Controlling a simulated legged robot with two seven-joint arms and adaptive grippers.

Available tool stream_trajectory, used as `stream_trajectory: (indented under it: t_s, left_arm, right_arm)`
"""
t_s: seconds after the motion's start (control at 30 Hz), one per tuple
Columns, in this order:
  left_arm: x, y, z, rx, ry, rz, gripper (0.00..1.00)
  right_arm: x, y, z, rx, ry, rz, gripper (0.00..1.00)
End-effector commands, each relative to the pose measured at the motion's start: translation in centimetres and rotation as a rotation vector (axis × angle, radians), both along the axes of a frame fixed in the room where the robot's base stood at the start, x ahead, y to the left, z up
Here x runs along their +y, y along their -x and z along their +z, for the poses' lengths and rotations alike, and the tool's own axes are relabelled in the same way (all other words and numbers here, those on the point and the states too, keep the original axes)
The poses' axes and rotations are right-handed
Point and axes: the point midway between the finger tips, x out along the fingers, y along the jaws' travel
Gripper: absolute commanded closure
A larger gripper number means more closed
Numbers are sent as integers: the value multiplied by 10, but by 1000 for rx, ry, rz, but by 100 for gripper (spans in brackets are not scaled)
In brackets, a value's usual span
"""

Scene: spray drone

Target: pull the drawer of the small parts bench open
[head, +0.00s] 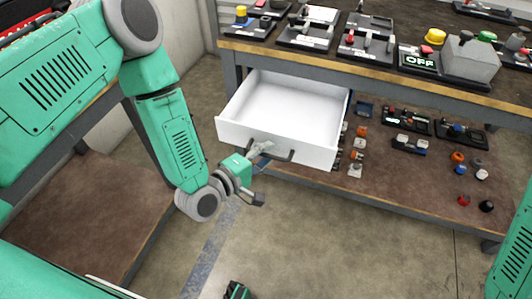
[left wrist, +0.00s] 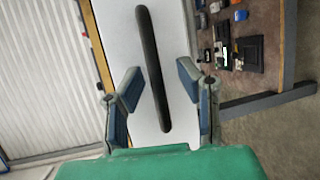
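The small parts bench (head: 300,62) has a white drawer (head: 235,131) standing pulled out, its inside empty. A dark bar handle (head: 285,157) is on the drawer's front. My left gripper (head: 262,174) is at the handle, its fingers spread. In the left wrist view the handle (left wrist: 150,70) runs between the two open fingers (left wrist: 158,79), with a visible gap on each side; the white drawer front (left wrist: 117,30) lies behind it. One finger hides part of the handle in the head view. My right gripper is not in view; only part of my right arm shows at the right edge.
The bench top holds trays of parts, a yellow button and an OFF sign (head: 417,61). The lower shelf (head: 400,177) carries several small parts and black trays. Another brown-topped bench (head: 75,200) stands at left. The floor (head: 330,250) before the drawer is clear.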

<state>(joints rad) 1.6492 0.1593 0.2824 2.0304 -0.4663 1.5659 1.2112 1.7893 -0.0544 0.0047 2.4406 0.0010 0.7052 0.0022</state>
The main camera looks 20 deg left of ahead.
Motion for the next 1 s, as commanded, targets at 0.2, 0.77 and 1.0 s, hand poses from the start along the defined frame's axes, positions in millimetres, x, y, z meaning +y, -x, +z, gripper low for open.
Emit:
stream_trajectory:
  t_s: [0.2,0.77,1.0]
  left_arm:
    - [3,8,2,1,2,-1,69]
    - [48,98,19,4,1,1,69]
    - [52,107,21,2,2,0,69]
  right_arm:
    - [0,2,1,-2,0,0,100]
    - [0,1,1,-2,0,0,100]
    - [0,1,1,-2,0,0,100]
